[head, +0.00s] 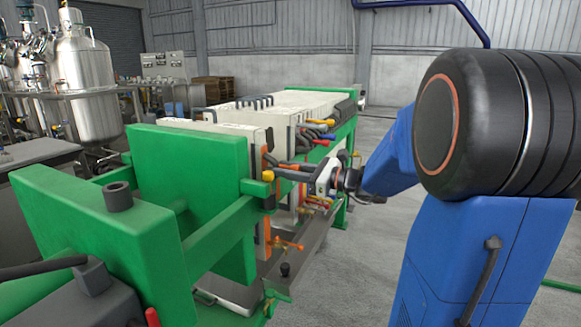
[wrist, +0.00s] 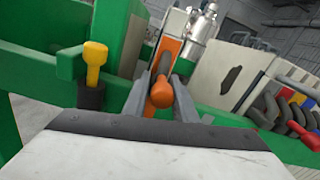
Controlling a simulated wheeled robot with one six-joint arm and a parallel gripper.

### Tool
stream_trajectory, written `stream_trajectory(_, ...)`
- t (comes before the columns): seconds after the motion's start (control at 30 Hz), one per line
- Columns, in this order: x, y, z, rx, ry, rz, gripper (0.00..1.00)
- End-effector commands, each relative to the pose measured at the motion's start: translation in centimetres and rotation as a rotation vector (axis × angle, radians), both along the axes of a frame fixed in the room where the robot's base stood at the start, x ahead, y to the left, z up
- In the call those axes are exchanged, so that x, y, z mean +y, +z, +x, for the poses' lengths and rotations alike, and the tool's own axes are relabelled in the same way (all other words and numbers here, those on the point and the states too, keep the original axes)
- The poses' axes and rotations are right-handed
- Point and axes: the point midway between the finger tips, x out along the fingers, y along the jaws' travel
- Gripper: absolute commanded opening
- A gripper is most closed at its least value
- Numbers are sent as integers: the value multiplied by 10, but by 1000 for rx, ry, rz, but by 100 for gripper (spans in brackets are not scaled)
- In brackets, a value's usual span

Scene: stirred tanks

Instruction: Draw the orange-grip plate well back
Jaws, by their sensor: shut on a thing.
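The orange grip (wrist: 162,93) sits between the two grey fingers of my gripper (wrist: 163,88) in the wrist view. The fingers are shut on it from both sides. Behind it is a pale plate with an orange edge strip (wrist: 171,58). In the head view my gripper (head: 283,170) reaches in from the right to the side of the plate stack, just behind the green end plate (head: 190,165). The orange-edged plate (head: 265,160) shows as a narrow strip there. The grip itself is mostly hidden by the fingers in the head view.
A yellow knob (wrist: 95,62) on a dark base stands left of my fingers in the wrist view. Other pale plates (wrist: 225,75) stand to the right, with a gap beside the orange-edged plate. Coloured handles and dark hoses (wrist: 285,120) crowd the right side. A green rail (head: 222,220) runs alongside.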

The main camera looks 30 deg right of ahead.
Motion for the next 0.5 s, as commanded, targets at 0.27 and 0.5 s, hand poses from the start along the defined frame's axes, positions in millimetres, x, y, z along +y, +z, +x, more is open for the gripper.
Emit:
stream_trajectory(0.27,7,0,-6,-2,-1,0,0)
stream_trajectory(0.5,7,0,-6,0,-1,0,0)
